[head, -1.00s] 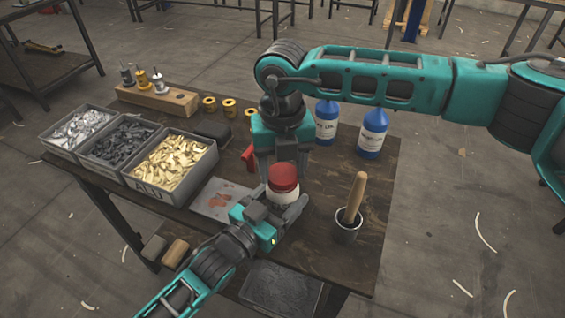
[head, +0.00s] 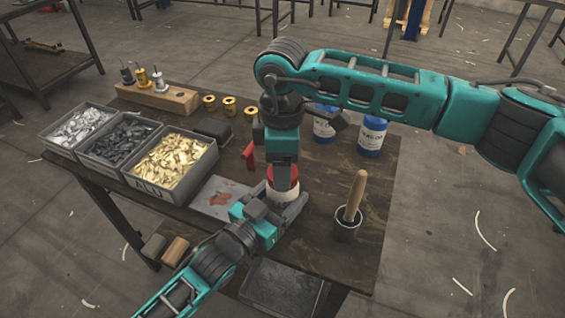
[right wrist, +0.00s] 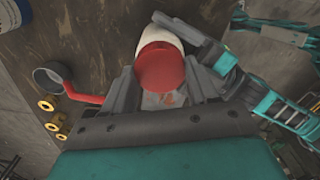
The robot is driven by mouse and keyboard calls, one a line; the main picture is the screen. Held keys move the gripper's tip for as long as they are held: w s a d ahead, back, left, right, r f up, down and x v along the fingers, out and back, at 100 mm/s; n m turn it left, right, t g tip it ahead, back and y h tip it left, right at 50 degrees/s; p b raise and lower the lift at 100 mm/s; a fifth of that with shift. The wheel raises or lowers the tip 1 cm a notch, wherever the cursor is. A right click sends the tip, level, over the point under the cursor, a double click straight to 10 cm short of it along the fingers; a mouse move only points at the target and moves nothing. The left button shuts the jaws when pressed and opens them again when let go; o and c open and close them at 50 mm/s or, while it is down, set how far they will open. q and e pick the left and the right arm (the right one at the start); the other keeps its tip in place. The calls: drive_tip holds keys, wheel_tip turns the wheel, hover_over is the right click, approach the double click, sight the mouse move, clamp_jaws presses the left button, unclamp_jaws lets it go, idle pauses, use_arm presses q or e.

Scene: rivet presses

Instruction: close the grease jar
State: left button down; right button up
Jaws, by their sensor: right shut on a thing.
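The grease jar (head: 277,207) is a white jar near the front of the dark workbench. Its red lid (head: 294,180) sits on top, and in the right wrist view the red lid (right wrist: 160,72) covers the jar's end. My right gripper (head: 282,179) comes down from above and is shut on the lid, one finger on each side. My left gripper (head: 278,212) reaches in from the lower left, with its fingers around the jar's white body. The seam between lid and jar is hidden by the fingers.
A metal cup with a wooden-handled tool (head: 348,228) stands just right of the jar. Blue-and-white bottles (head: 371,138) stand behind it. A red-handled item (head: 249,156) is close on the left. Parts bins (head: 174,160) fill the left side. Bare bench lies at the right.

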drive_tip(key=m, duration=0.2)
drive_tip(key=shift+m, duration=0.3)
drive_tip(key=o, duration=1)
drive_tip(key=shift+r, duration=2.3)
drive_tip(key=shift+c, duration=0.4)
